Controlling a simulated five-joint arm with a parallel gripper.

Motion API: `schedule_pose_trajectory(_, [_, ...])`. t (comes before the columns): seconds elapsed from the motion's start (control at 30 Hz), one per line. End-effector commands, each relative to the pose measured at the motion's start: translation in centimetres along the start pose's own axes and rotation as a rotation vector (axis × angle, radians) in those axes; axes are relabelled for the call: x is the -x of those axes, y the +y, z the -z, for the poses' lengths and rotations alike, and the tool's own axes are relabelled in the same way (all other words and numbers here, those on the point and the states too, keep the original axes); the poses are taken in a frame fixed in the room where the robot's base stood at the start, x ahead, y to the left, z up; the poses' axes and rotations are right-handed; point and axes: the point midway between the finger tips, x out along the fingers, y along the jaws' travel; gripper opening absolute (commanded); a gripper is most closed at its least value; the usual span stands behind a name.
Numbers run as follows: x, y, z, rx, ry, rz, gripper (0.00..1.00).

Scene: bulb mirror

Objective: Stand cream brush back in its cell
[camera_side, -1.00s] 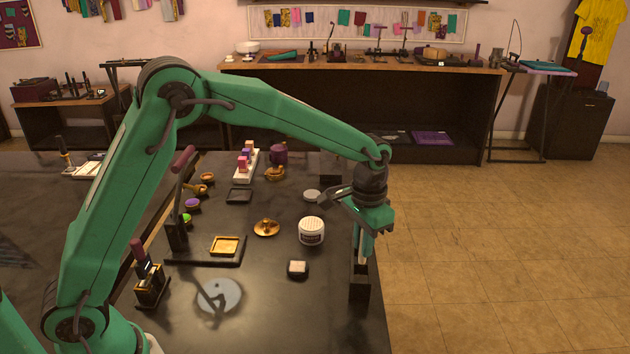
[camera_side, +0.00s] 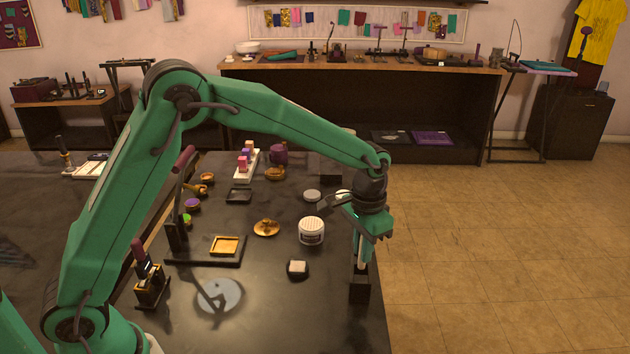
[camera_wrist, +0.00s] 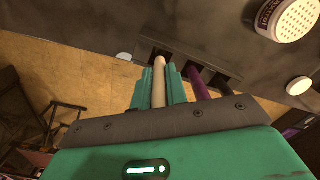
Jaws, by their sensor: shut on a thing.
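My gripper (camera_side: 362,245) points down at the right edge of the dark bench. It is shut on the cream brush (camera_wrist: 158,92), whose pale shaft runs between the teal fingers in the wrist view. Below it stands the dark brush rack (camera_side: 359,286), a tall narrow block. In the wrist view the far end of the brush lies over the leftmost dark cell of the rack (camera_wrist: 176,59). How far it is inside the cell cannot be told. A purple brush (camera_wrist: 200,88) stands in the cell beside it.
A white round tub (camera_side: 311,231) stands left of my gripper, with a small dark block with a pale top (camera_side: 297,269) in front. A grey disc (camera_side: 312,196) lies behind the tub. The bench ends just right of the rack, with tiled floor beyond.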

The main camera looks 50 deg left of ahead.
Motion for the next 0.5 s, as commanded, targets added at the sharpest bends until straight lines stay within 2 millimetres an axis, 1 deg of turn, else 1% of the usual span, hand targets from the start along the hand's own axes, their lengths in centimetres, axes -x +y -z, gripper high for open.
schedule_pose_trajectory(0.5, [-0.76,0.0,0.01,0.0,0.0,0.0,0.0])
